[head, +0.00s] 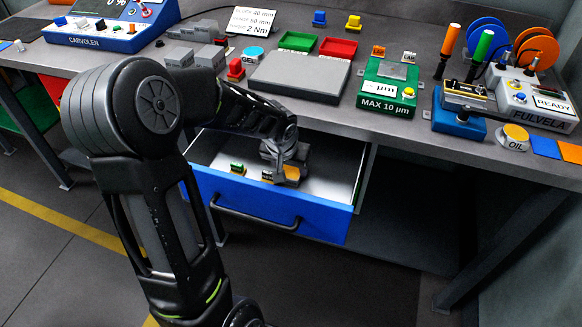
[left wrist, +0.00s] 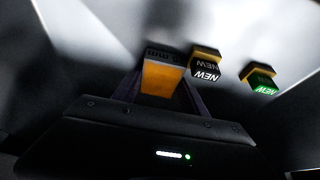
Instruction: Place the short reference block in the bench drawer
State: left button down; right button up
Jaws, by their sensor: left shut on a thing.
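The bench drawer (head: 325,218) is pulled open, with a blue front, a dark handle and a pale inside. My left gripper (head: 284,172) reaches down into it. In the left wrist view my left gripper (left wrist: 160,92) is shut on an orange block with a dark end, which I take for the short reference block (left wrist: 161,78). The block also shows as an orange patch in the head view (head: 292,175). I cannot tell whether it touches the drawer floor. My right gripper is out of view.
In the drawer, a black-and-yellow piece (left wrist: 205,66) marked NEW sits close beside the held block. A green-and-yellow piece (left wrist: 260,79) marked NEW is farther off. The bench top (head: 395,140) above carries a grey plate (head: 300,76), trays and a green gauge stand (head: 386,97).

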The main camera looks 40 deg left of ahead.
pick_arm(q)
jog(key=shift+w+r, duration=0.1)
jog(key=c, duration=0.6)
grip_release()
jog(key=shift+f, duration=0.2)
jog(key=shift+r, duration=0.45)
jog(key=v, duration=1.1)
jog(key=shift+s+d+r+p, duration=0.1)
jog(key=shift+s+r+p, duration=0.05)
jog(key=shift+s+p, duration=0.2)
